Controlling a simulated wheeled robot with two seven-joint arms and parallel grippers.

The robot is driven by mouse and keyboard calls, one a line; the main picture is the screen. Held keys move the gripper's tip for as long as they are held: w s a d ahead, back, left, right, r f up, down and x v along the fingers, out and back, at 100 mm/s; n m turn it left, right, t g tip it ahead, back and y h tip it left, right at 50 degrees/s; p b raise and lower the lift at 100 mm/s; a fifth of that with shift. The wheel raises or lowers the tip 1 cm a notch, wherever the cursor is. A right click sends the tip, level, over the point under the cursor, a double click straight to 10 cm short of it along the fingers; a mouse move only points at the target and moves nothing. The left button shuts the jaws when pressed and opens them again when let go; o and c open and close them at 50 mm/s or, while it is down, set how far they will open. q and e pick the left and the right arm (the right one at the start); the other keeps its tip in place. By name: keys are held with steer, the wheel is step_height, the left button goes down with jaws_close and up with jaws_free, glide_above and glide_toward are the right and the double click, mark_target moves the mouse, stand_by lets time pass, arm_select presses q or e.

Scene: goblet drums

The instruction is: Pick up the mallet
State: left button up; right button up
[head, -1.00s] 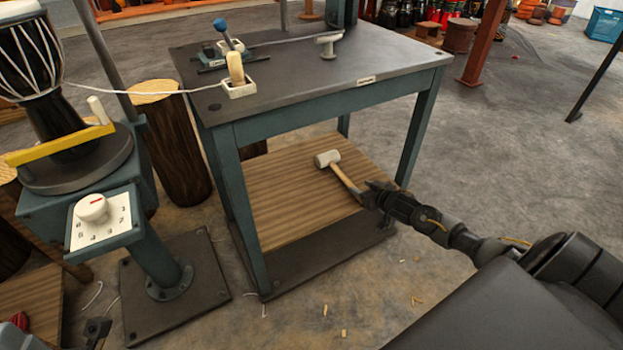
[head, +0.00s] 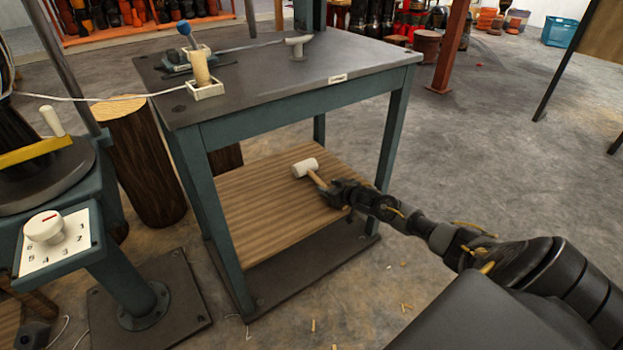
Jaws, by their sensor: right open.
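The mallet (head: 305,168) lies on the wooden lower shelf (head: 262,214) of the teal-framed table. It has a pale head and a light wooden handle that points down and right toward my right gripper. My right gripper (head: 334,191) reaches in from the right under the tabletop and is at the handle. It is open, and its fingers hide the far part of the handle. I cannot tell whether the fingers touch it. My left gripper is not in view.
The table's dark top (head: 290,75) overhangs the shelf and carries a fixture with a blue knob (head: 184,28). Table legs frame the shelf, one close behind my right arm. A dial stand (head: 45,228) and a wooden log (head: 145,160) stand left.

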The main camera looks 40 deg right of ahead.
mark_target(325, 185)
steer(key=shift+w+d+f+b, duration=0.15)
steer(key=shift+w+f+b, duration=0.6)
steer(key=shift+w, duration=0.7)
jaws_close()
